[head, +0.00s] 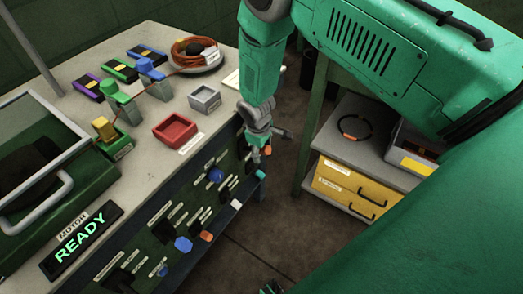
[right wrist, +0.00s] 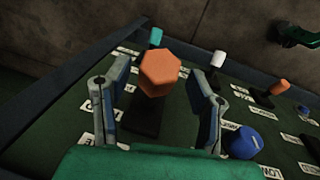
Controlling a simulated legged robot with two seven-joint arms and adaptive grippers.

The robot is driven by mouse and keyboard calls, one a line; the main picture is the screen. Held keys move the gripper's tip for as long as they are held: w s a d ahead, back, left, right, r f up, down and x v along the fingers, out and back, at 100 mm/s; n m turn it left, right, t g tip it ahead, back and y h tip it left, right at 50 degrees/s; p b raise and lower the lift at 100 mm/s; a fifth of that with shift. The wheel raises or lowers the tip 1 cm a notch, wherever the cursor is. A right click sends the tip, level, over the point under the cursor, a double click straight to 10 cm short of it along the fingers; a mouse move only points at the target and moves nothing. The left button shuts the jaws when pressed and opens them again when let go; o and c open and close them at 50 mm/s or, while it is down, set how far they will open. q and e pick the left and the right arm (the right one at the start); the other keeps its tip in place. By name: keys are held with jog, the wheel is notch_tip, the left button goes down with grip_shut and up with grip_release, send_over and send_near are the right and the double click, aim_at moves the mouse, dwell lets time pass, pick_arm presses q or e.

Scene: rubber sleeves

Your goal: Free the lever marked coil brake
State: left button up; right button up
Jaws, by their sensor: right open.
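An orange hexagonal sleeve (right wrist: 162,70) on a dark lever stands between the fingers of my right gripper (right wrist: 158,88) in the right wrist view. The fingers are open, one on each side of it, with visible gaps. In the head view my right gripper (head: 256,140) is at the upper right end of the lever panel (head: 160,252) on the bench front, and a bit of orange shows beside it. The labels are too small to read, so I cannot tell which lever is marked coil brake.
Near the gripper are a teal sleeve (right wrist: 155,38), a white one (right wrist: 218,59), another orange one (right wrist: 277,88) and a blue knob (right wrist: 242,142). The bench top holds a red tray (head: 175,131) and a grey tray (head: 204,99). A shelf with yellow drawers (head: 350,188) stands right, across open floor.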

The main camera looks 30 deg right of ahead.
jog(key=shift+d+f, duration=0.1)
jog(key=shift+f, duration=0.1)
pick_arm(q)
jog(key=shift+d+r, duration=0.1)
jog(key=shift+d, duration=0.25)
pick_arm(e)
jog(key=shift+d+f, duration=0.1)
jog(key=shift+d, duration=0.2)
grip_shut()
pick_arm(q)
jog(key=shift+a, duration=0.15)
pick_arm(e)
jog(key=shift+a, duration=0.15)
